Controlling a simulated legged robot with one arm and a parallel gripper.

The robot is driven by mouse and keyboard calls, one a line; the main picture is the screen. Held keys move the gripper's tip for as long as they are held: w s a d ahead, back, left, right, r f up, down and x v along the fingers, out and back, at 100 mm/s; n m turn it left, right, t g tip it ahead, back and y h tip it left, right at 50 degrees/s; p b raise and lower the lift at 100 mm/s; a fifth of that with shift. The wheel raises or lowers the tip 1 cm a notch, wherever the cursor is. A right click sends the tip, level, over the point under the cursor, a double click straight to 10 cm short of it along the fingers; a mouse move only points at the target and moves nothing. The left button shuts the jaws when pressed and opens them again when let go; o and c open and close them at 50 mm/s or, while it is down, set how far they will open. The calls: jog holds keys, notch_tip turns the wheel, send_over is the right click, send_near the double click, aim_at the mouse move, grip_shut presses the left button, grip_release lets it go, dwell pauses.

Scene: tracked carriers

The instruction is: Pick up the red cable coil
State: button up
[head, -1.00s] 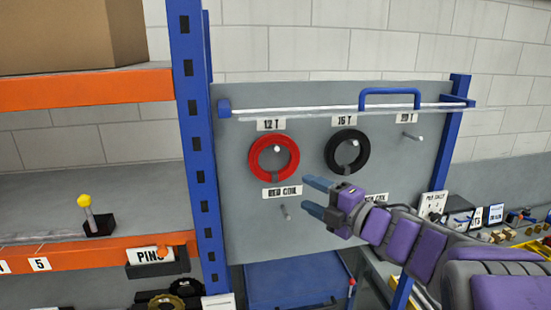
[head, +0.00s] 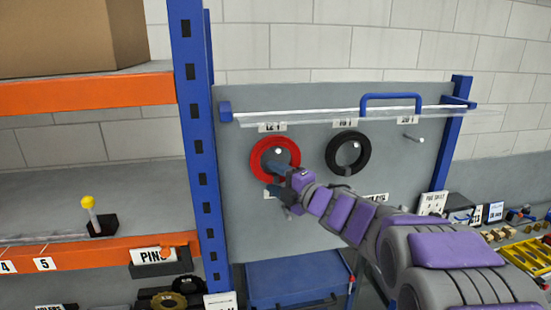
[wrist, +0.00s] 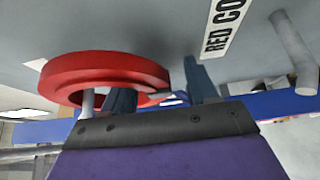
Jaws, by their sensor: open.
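The red cable coil (head: 256,148) hangs on a peg on the grey board, left of a black coil. My gripper (head: 273,180) is open at the coil's lower edge. In the wrist view the red coil (wrist: 110,62) shows as a ring around its peg (wrist: 87,103). One finger of my gripper (wrist: 160,90) appears to be within the ring's opening and the other outside its rim, with the rim's lower part between them. I cannot tell whether either finger touches it. My gripper partly hides the coil and its label in the head view.
The black coil (head: 335,147) hangs close to the right. An empty peg (head: 413,139) is farther right. A clear rail with a blue handle (head: 390,97) runs above the coils. A blue post (head: 193,150) and orange shelving stand at left.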

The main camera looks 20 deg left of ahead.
jog(key=shift+a+r, duration=0.1)
jog(key=shift+a, duration=0.05)
jog(key=shift+c, duration=0.4)
grip_shut()
